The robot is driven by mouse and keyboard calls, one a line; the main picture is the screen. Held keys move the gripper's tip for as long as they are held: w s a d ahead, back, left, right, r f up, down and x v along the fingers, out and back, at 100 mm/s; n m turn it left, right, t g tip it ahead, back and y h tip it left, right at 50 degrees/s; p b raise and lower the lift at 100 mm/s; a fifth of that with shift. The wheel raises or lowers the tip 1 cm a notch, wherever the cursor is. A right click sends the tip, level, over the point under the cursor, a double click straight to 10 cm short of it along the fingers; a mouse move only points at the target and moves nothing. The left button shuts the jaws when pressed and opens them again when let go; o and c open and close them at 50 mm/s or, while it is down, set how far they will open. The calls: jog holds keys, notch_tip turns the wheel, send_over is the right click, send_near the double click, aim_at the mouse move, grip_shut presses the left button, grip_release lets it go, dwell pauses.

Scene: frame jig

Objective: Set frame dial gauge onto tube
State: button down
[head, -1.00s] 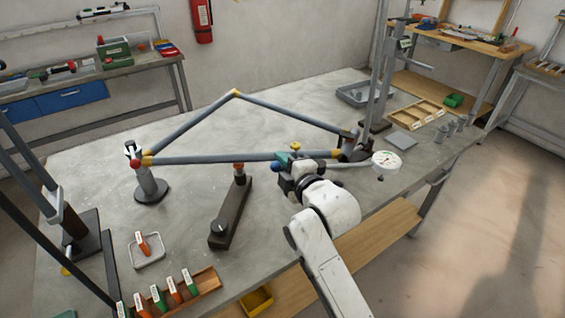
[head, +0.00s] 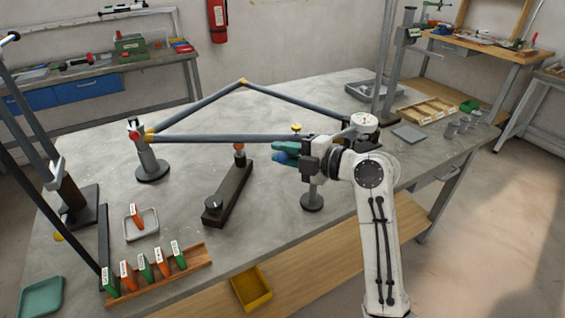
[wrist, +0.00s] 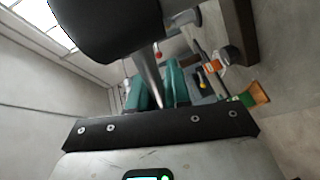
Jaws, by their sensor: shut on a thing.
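The dial gauge (head: 365,121), a white round dial on a pale arm, shows just behind my wrist in the head view. My gripper (head: 280,153) has teal fingers shut on the gauge's holder, with a blue ball at the fingertips and a yellow knob (head: 297,128) above. The grey front tube (head: 220,138) of the triangular frame runs from the left post (head: 150,165) to behind my gripper. I cannot tell whether gauge and tube touch. In the wrist view a silver bar (wrist: 149,82) lies by the teal fingers (wrist: 172,85). A large dark shape fills the top.
A dark block with a knob (head: 228,192) stands below the tube's middle. A short round-based post (head: 312,198) stands under my gripper. A tagged rack (head: 160,274) and small tray (head: 141,224) lie front left. A wooden tray (head: 422,111) and grey pad (head: 408,134) lie right.

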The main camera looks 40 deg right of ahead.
aim_at(286, 161)
jog(key=shift+s+a+n+g+y+b, duration=0.35)
jog(key=shift+s+n+g+y+b, duration=0.15)
jog(key=shift+n+y+b, duration=0.45)
jog(key=shift+s+a+n+g+y+b, duration=0.45)
jog(key=shift+n+y+b, duration=0.3)
jog(key=shift+y, duration=0.4)
jog(key=shift+s+d, duration=0.1)
jog(key=shift+s, duration=0.05)
jog(key=c, duration=1.5)
grip_release()
jog(key=o, duration=0.3)
jog(key=shift+s+a, duration=0.1)
jog(key=shift+a, duration=0.1)
jog(key=shift+o, duration=0.2)
jog(key=shift+d, duration=0.1)
jog(key=shift+d, duration=0.15)
jog(key=b+v, duration=0.1)
jog(key=v, duration=0.9)
jog(key=shift+s, duration=0.4)
jog(key=shift+d, duration=0.1)
